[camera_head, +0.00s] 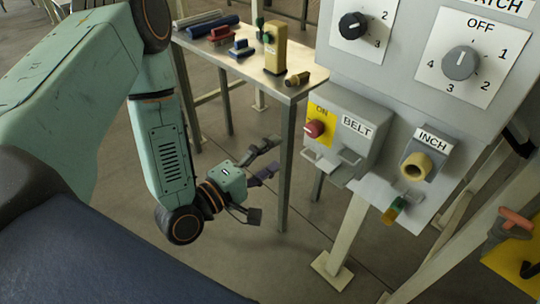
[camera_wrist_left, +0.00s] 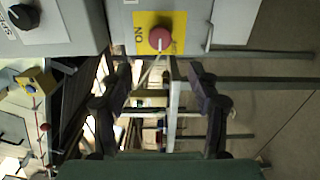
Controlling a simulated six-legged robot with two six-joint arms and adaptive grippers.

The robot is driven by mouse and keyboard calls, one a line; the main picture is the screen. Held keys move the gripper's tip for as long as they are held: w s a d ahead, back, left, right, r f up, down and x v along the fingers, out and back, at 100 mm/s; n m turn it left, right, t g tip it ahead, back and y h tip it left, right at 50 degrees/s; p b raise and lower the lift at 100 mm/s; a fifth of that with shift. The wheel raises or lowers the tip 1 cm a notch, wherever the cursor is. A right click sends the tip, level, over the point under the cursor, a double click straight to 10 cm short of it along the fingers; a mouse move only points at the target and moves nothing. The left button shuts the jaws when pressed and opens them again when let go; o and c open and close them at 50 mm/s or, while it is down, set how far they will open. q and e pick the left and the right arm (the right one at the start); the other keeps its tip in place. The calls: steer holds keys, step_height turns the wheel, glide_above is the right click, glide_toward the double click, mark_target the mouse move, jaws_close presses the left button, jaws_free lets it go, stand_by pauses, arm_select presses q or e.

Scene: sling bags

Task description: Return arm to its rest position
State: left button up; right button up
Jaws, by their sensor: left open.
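My left arm comes in from the left in the head view, with green links bent downward. Its left gripper (camera_head: 264,178) is open and empty, low in front of the table leg and left of the control panel. In the left wrist view the two dark fingers of the left gripper (camera_wrist_left: 160,80) stand apart with nothing between them. The red knob on the yellow ON plate (camera_wrist_left: 160,38) shows beyond the fingertips there. My right gripper is not in view.
A grey control panel (camera_head: 405,75) stands at the right with dials, a BELT box (camera_head: 352,135) and an INCH socket (camera_head: 418,165). A table (camera_head: 235,70) behind holds several small items. Its leg (camera_head: 287,165) stands close beyond the gripper. Open floor lies below the gripper.

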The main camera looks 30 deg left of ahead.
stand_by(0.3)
arm_select(q)
steer(key=s+f+m+g+y, duration=0.2)
steer(key=s+f+m+g, duration=0.15)
steer(key=f, duration=0.35)
steer(key=s+f+m+g+y, duration=0.1)
steer(key=s+f+m+g, duration=0.2)
steer(key=f+m+g, duration=0.3)
steer(key=s+a+f+m+g+y, duration=0.1)
steer(key=s+f+m+g, duration=0.1)
steer(key=s, duration=0.8)
steer(key=s+f+m+g+y, duration=0.2)
steer(key=s+f+g, duration=0.3)
steer(key=s, duration=0.5)
steer(key=shift+a+f, duration=0.4)
steer(key=shift+f, duration=0.05)
